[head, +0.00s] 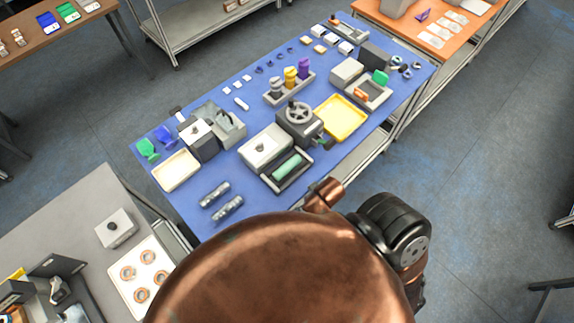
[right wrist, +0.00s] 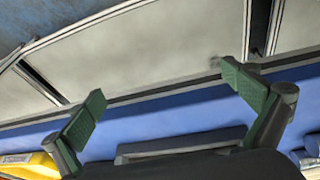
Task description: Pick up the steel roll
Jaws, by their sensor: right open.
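Two shiny silver rolls lie side by side on the blue mat near the front left of the table in the head view, the upper roll (head: 214,194) and the lower roll (head: 228,208). Nothing touches them. My right gripper (right wrist: 163,85) shows in the right wrist view with its two green-padded fingers wide apart and nothing between them. It is over the blue table edge, and no silver roll shows in that view. I cannot make out its fingers in the head view, where my copper arm covers the lower middle. My left gripper is in neither view.
A tray with a green roll (head: 287,167), a handwheel machine (head: 299,116) and a yellow tray (head: 341,118) stand right of the silver rolls. A cream tray (head: 176,170) lies left. Blue mat (head: 218,175) around the rolls is bare.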

